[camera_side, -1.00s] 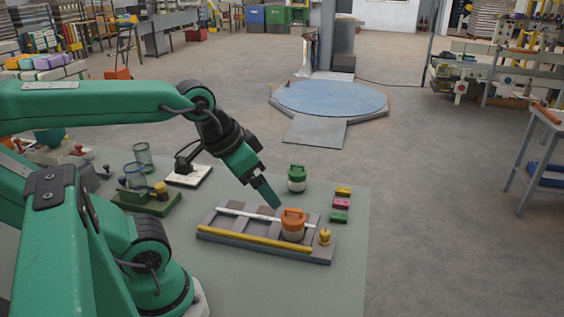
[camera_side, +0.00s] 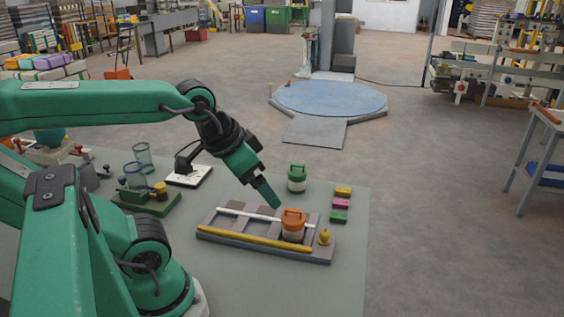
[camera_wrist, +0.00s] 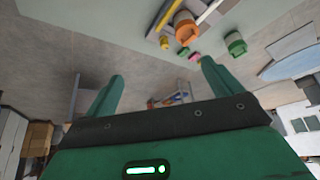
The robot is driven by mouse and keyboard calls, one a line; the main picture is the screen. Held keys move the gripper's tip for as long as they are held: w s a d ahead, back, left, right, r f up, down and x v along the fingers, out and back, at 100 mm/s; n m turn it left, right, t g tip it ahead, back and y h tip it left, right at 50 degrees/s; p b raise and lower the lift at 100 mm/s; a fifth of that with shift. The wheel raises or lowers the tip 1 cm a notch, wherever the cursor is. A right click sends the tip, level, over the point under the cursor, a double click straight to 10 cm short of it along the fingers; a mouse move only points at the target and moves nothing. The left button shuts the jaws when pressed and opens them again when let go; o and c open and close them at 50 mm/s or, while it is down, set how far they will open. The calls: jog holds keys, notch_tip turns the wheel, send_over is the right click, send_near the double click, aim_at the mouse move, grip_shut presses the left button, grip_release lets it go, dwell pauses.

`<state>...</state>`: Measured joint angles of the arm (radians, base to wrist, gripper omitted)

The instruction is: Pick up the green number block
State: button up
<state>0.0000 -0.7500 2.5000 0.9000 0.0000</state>
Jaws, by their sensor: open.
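The green number block (camera_side: 338,217) lies flat on the table, the nearest of a row of three small blocks. In the wrist view it is a small green shape (camera_wrist: 183,51) near the top, and its marking is too small to read. My gripper (camera_side: 276,204) points down and to the right, over the grey tray and to the left of the block, apart from it. In the wrist view both fingers of my gripper (camera_wrist: 161,70) are spread with nothing between them.
The pink block (camera_side: 341,203) and yellow block (camera_side: 343,191) lie behind the green one. The grey tray (camera_side: 217,237) holds an orange-lidded jar (camera_side: 293,224) and a small yellow piece (camera_side: 324,237). A green-lidded jar (camera_side: 297,178) stands behind. The table's right edge is close to the blocks.

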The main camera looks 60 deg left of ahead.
jog(key=c, duration=0.4)
jog(key=shift+c, duration=0.2)
jog(key=n+g, duration=0.6)
jog(key=n, duration=0.3)
send_over(338, 216)
notch_tip(338, 216, down, 17)
jog(key=shift+a+r, duration=0.1)
jog(key=shift+r, duration=0.05)
jog(key=shift+f, duration=1.3)
